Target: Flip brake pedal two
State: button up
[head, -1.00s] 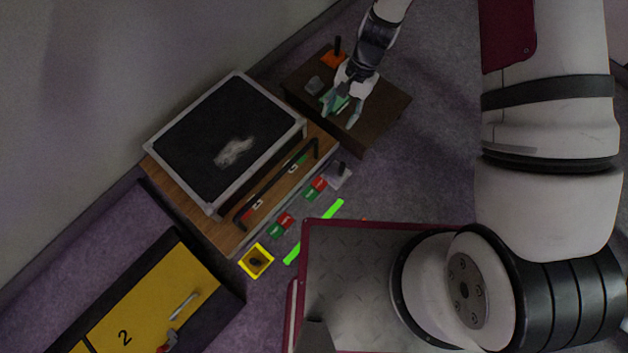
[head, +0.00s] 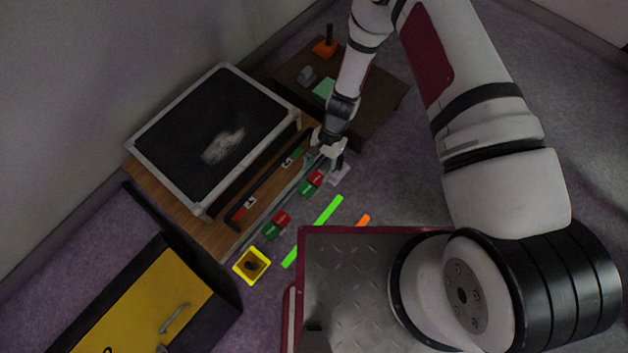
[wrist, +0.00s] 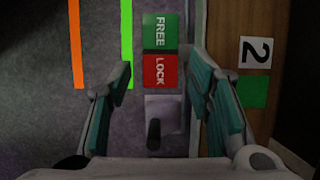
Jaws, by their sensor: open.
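A grey plate with a dark upright lever (wrist: 153,135), which looks like brake pedal two, lies between my fingers in the wrist view. In the head view the plate (head: 341,175) is partly hidden by my gripper. A green FREE label (wrist: 160,31) and a red LOCK label (wrist: 160,71) line up with it. A white "2" plate (wrist: 256,52) is on the wooden face to the right. My gripper (wrist: 162,82) is open and empty, its fingers on either side of the lever and the LOCK label; contact cannot be told. In the head view my gripper (head: 331,155) is over this spot.
A wooden platform (head: 225,238) carries a silver-framed dark case (head: 190,130). Another red-green label pair (head: 276,225) and a yellow-rimmed box (head: 251,265) lie in front. A brown table (head: 385,110) stands behind. Green (head: 327,210) and orange (head: 363,221) strips mark the floor.

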aim_at(312, 184)
jog(key=b+x, duration=0.1)
jog(key=x, duration=0.4)
jog(key=shift+b, duration=0.4)
